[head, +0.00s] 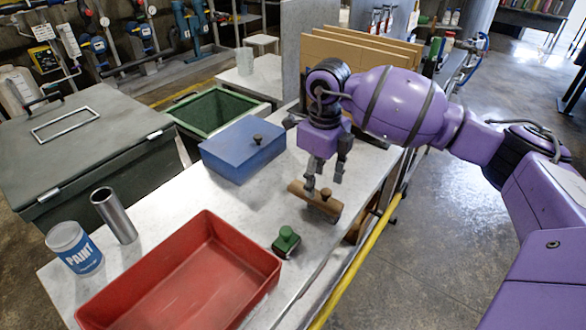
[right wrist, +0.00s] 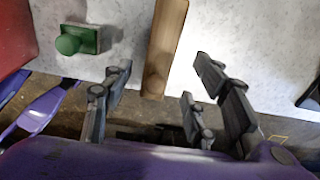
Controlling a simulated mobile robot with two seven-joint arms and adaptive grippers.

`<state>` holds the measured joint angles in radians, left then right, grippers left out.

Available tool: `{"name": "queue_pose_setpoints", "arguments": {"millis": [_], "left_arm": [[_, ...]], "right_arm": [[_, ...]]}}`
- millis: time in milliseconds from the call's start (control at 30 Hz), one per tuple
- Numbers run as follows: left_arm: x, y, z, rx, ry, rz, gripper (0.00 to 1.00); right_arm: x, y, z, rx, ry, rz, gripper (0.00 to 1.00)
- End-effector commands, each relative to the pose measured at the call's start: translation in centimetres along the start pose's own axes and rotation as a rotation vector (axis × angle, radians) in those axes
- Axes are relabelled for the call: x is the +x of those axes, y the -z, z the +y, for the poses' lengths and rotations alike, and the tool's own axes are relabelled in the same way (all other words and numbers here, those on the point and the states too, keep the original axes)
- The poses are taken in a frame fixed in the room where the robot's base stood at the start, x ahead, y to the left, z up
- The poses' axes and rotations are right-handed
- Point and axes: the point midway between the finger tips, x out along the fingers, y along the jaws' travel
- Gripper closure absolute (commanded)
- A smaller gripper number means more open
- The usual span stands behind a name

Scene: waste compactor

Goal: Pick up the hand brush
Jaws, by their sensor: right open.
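The hand brush, a brown wooden bar (head: 300,193), lies on the pale worktop near its right edge in the head view. It also shows in the right wrist view (right wrist: 165,45), upright in the picture at the top centre. My right gripper (head: 322,178) is open and points down just above the brush. In the right wrist view its fingers (right wrist: 160,80) stand apart, with the near end of the bar between them in the picture. I cannot tell whether a finger touches it. Part of the brush is hidden behind the fingers. My left gripper is not in view.
A green knobbed block (head: 286,242) sits close to the brush. A red tray (head: 95,310), a blue lidded box (head: 240,155), a metal cylinder (head: 115,218) and a paint can (head: 75,250) share the worktop. A yellow rail (head: 350,270) runs along its right side.

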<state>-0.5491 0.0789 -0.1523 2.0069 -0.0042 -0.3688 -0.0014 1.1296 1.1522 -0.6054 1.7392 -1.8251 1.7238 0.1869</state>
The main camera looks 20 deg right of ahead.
Motion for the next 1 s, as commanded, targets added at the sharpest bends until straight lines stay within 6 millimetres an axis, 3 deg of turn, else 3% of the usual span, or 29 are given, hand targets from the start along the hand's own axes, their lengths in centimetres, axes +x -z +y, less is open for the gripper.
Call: {"name": "queue_pose_setpoints", "arguments": {"millis": [367, 633, 900, 1000], "left_arm": [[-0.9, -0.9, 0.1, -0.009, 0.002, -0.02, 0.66], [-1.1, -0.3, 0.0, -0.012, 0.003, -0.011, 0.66], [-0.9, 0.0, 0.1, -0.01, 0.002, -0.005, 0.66], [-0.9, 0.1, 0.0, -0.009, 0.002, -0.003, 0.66]], "right_arm": [[3.7, 0.6, 0.1, 0.001, -0.001, 0.004, 0.47], [7.4, 1.1, 0.2, 0.0, -0.001, 0.002, 0.47], [7.8, 1.0, 0.1, 0.0, 0.0, 0.001, 0.47], [7.8, 1.0, 0.1, 0.0, 0.0, 0.001, 0.57]]}}
